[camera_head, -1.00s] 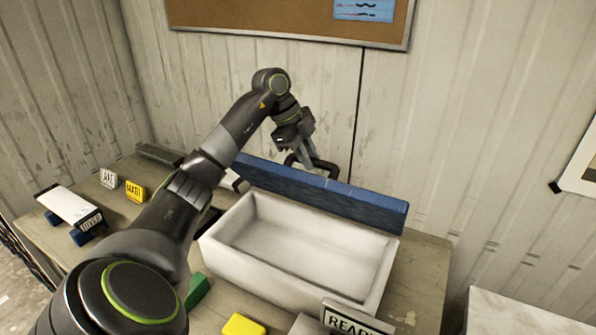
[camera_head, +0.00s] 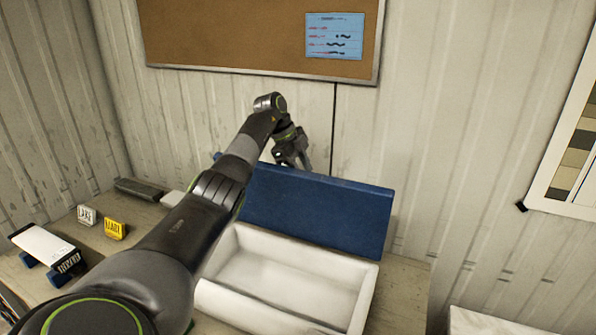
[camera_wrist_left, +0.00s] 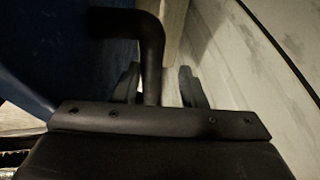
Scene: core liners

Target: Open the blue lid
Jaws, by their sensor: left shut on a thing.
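The blue lid (camera_head: 315,207) stands raised along the back edge of the white box (camera_head: 225,302), its broad face toward me and leaning back. The box is open and I see its pale inside. My left arm reaches over the box's left side, and my left gripper (camera_head: 294,160) is behind the lid's top edge, its fingertips hidden there. In the left wrist view, my left gripper (camera_wrist_left: 162,88) is shut on a dark curved handle (camera_wrist_left: 152,50), beside the lid's blue surface (camera_wrist_left: 45,45). My right gripper is out of view.
A white-topped thing with blue ends (camera_head: 45,243), a white tag (camera_head: 87,215) and a yellow tag (camera_head: 115,230) sit on the table's left. A dark bar (camera_head: 137,189) lies behind them. The corrugated wall (camera_head: 425,130) rises close behind the lid.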

